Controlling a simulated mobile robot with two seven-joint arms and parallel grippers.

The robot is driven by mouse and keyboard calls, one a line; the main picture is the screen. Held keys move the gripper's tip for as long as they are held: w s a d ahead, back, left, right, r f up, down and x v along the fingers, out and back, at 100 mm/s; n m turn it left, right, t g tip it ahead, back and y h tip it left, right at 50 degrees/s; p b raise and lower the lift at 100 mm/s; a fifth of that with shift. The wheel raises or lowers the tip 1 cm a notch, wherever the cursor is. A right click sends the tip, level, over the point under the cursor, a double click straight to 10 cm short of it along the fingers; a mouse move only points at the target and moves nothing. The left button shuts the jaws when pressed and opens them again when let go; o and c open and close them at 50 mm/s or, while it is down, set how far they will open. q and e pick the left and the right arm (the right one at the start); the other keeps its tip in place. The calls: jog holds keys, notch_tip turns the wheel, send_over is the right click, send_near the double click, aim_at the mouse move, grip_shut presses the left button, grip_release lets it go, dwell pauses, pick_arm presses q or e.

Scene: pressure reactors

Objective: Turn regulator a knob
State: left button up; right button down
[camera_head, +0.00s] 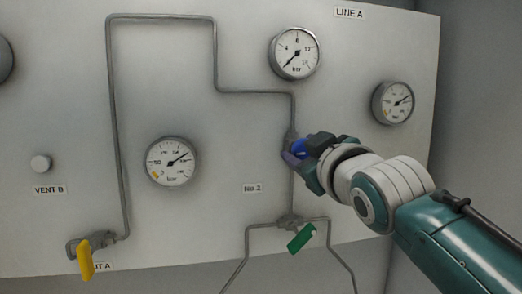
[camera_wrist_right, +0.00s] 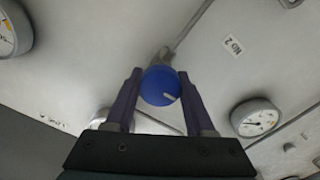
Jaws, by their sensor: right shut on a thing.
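The blue regulator knob (camera_wrist_right: 160,86) has a pale mark on its face and sits on a pipe fitting on the grey panel (camera_head: 220,140). In the head view, the blue knob (camera_head: 298,148) is partly covered by my right gripper (camera_head: 296,150). My right gripper is shut on the knob, with one purple finger on each side of it in the right wrist view. My left gripper is in neither view.
Dial gauges (camera_head: 296,53), (camera_head: 171,161) and (camera_head: 392,102) stand out from the panel around the knob. A green valve handle (camera_head: 301,238) is below and a yellow one (camera_head: 85,259) lower left. Pipes (camera_head: 250,92) run along the panel.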

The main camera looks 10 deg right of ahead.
jog(key=shift+m, duration=0.4)
jog(key=shift+c, duration=1.3)
grip_release()
jog(key=s+b, duration=0.3)
jog(key=s, duration=0.7)
jog(key=shift+d, duration=0.2)
